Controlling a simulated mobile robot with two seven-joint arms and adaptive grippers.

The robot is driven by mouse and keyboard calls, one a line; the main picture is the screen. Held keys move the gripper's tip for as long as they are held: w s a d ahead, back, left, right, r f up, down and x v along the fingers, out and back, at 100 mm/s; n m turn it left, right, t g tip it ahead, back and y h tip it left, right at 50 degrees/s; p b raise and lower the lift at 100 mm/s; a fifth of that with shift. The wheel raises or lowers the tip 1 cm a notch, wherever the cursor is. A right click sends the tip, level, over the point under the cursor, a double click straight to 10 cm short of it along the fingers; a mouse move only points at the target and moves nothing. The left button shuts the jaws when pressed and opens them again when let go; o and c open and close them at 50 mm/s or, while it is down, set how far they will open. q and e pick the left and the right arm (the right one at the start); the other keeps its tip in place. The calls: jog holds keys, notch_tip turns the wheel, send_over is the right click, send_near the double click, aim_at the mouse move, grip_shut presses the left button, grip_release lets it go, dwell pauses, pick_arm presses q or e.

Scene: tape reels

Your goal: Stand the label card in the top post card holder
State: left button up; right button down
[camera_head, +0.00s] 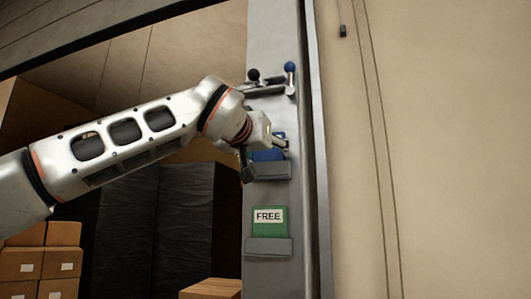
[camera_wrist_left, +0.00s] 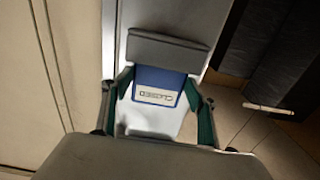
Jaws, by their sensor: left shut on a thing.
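A blue label card (camera_wrist_left: 160,84) with a white strip of upside-down lettering shows in the wrist view. My left gripper (camera_wrist_left: 160,98) is shut on it, with a green-lined finger at each side edge. In the head view the blue card (camera_head: 266,155) is partly hidden by my left gripper (camera_head: 262,146). The grey top card holder (camera_head: 270,171) is on the post just below the card; it also shows in the wrist view (camera_wrist_left: 168,50). The card's lower edge meets the holder's front wall and is hidden there; I cannot tell how deep it sits. My right gripper is not in view.
A lower holder (camera_head: 268,246) on the grey post (camera_head: 262,200) bears a green FREE card (camera_head: 270,220). Levers with a black knob (camera_head: 253,75) and a blue knob (camera_head: 290,67) stick out above my gripper. Cardboard boxes (camera_head: 42,262) stand at lower left.

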pick_arm(q)
jog(key=o, duration=1.2)
jog(key=shift+w+f, duration=0.1)
jog(key=shift+f, duration=0.1)
jog(key=shift+r, duration=0.1)
jog(key=shift+r, duration=0.15)
jog(key=shift+s+a, duration=0.15)
jog(key=shift+s, duration=0.3)
jog(key=b+v, duration=0.1)
jog(key=v, duration=1)
jog(key=shift+b, duration=0.35)
